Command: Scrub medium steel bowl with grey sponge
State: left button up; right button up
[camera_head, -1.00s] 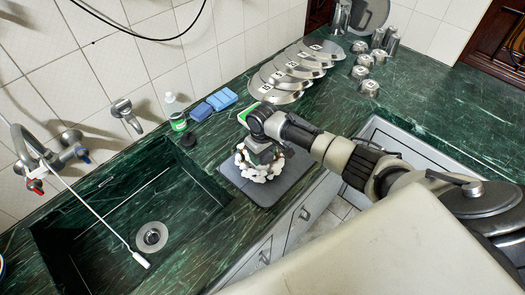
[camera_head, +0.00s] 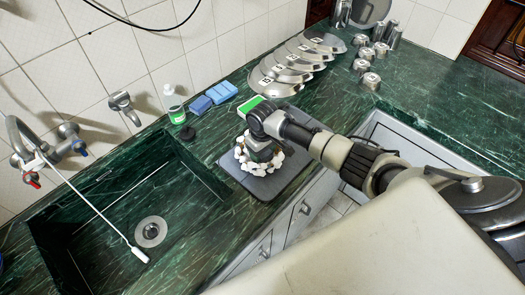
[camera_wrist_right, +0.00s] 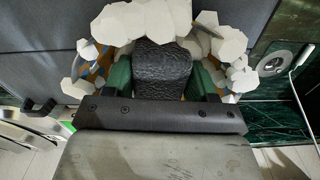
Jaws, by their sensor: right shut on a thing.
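My right gripper (camera_head: 262,146) points down over the dark grey mat (camera_head: 238,178) beside the sink. In the right wrist view it is shut on the dark grey, rough sponge (camera_wrist_right: 163,72), with a green finger on each side. White chunky foam (camera_head: 258,165) surrounds the fingers; this foam also shows in the right wrist view (camera_wrist_right: 142,20). The steel bowl is mostly hidden by the foam and gripper; small orange and blue patches show between the chunks, and I cannot tell whether they are bowl. My left gripper is not in view.
The sink (camera_head: 110,225) with its tap (camera_head: 40,150) lies to the left. A soap bottle (camera_head: 174,107), blue sponges (camera_head: 212,98) and a green-and-white item (camera_head: 250,104) stand behind. Steel plates (camera_head: 290,68) and cups (camera_head: 366,66) line the back counter.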

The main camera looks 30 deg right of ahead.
jog(key=shift+f+b, duration=0.3)
jog(key=shift+f, duration=0.2)
dwell(0.4)
jog(key=shift+d, duration=0.2)
jog(key=shift+w+d+b, duration=0.15)
jog(key=shift+w+d, duration=0.15)
jog(key=shift+d, duration=0.45)
jog(key=shift+w+d+b, duration=0.15)
jog(key=shift+w+d, duration=0.1)
jog(key=shift+d, duration=0.5)
jog(key=shift+w+a, duration=0.1)
jog(key=shift+w, duration=0.05)
